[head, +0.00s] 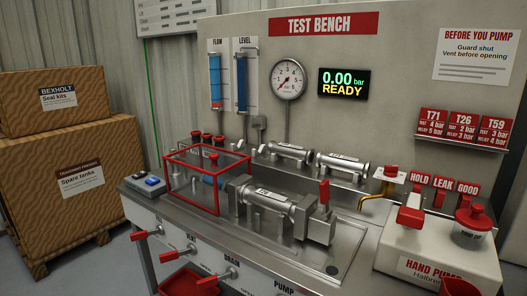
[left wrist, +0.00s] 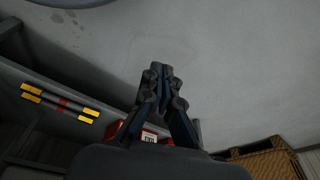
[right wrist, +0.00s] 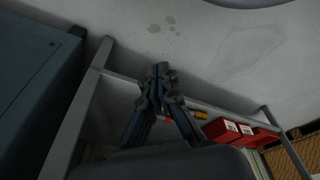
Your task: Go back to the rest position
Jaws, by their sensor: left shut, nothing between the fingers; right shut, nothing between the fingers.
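My left gripper (left wrist: 160,75) shows in the left wrist view with its dark fingers together and nothing between them. It hangs over grey floor. My right gripper (right wrist: 161,75) shows in the right wrist view, also shut and empty, above the floor near a grey metal frame (right wrist: 85,100). Neither gripper shows in the head view. In the head view the test bench (head: 365,235) stands in front of me, with a metal cylinder (head: 268,203) lying on it beside a red-framed clear guard (head: 220,178). The display (head: 344,83) reads 0.00 bar, READY.
Cardboard boxes (head: 75,190) stand on a pallet at the left. Red-handled valves (head: 180,253) stick out from the bench front. A hand pump (head: 435,240) stands at the bench's right. Red bins (right wrist: 222,130) and a yellow-ended bar (left wrist: 60,103) show low down in the wrist views.

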